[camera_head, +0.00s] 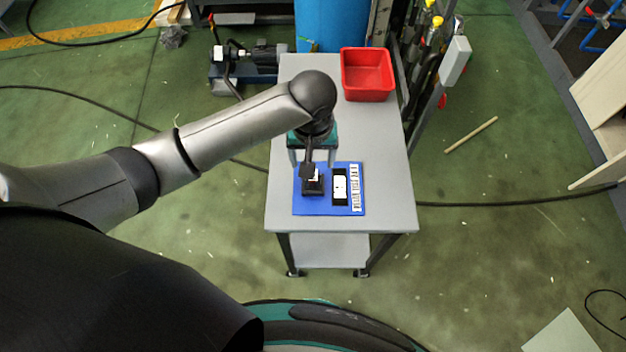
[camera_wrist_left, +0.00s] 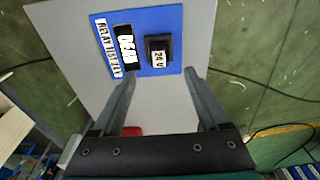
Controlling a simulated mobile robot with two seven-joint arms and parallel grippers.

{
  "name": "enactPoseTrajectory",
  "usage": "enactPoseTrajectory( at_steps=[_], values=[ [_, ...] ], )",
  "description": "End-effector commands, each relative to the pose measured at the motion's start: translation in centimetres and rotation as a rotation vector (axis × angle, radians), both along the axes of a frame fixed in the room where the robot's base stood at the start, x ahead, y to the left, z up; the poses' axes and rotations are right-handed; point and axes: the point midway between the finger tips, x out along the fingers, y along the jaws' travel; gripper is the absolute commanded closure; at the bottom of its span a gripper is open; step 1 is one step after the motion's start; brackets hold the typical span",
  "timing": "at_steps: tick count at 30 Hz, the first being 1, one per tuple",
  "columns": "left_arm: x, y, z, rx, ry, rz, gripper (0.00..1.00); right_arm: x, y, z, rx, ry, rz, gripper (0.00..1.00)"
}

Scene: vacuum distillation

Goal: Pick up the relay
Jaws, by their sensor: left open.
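The relay (camera_head: 313,186) is a small black block with a white label. It stands on a blue mat (camera_head: 322,209) on the grey table; in the left wrist view its label on the relay (camera_wrist_left: 158,57) reads 24 V. My left gripper (camera_head: 312,163) is over the mat, pointing down, and partly covers the relay in the head view. In the left wrist view my left gripper (camera_wrist_left: 160,78) is open and empty, its fingers apart, with the relay just beyond the tips and between their lines. My right gripper is not in view.
A red bin (camera_head: 367,75) stands at the table's far end. The table's right side (camera_head: 388,160) is clear.

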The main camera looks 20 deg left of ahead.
Motion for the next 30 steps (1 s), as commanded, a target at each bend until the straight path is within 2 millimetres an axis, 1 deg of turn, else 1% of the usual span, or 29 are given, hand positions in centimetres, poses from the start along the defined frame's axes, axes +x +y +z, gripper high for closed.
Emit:
enactPoseTrajectory(
  at_steps=[1, 4, 6, 11, 13, 18, 21, 24, 30],
  values=[
    [0.1, 0.0, -1.4, 0.001, 0.003, 0.000, 0.22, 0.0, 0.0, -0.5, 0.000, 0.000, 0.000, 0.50],
    [0.3, 0.0, -3.1, 0.000, 0.001, 0.000, 0.22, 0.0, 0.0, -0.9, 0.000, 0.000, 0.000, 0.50],
    [0.4, 0.0, -3.8, -0.001, 0.000, 0.000, 0.22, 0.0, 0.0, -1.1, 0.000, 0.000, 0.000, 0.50],
    [0.6, 0.1, -4.6, -0.002, -0.002, -0.001, 0.22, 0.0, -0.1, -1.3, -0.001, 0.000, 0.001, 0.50],
    [0.6, 0.1, -5.3, -0.001, 0.000, -0.001, 0.22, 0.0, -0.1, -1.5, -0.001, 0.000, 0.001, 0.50],
    [1.0, 0.2, -8.0, 0.000, 0.000, -0.001, 0.22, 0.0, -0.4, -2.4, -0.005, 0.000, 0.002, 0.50],
    [1.1, 0.2, -9.1, -0.001, 0.000, -0.002, 0.22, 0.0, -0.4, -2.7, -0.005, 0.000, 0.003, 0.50],
    [1.2, 0.2, -9.6, -0.001, -0.001, -0.002, 0.22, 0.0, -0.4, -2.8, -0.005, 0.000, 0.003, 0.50],
    [1.2, 0.2, -9.6, -0.002, -0.003, -0.003, 0.22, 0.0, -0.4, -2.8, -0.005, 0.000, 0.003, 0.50]
  ],
)
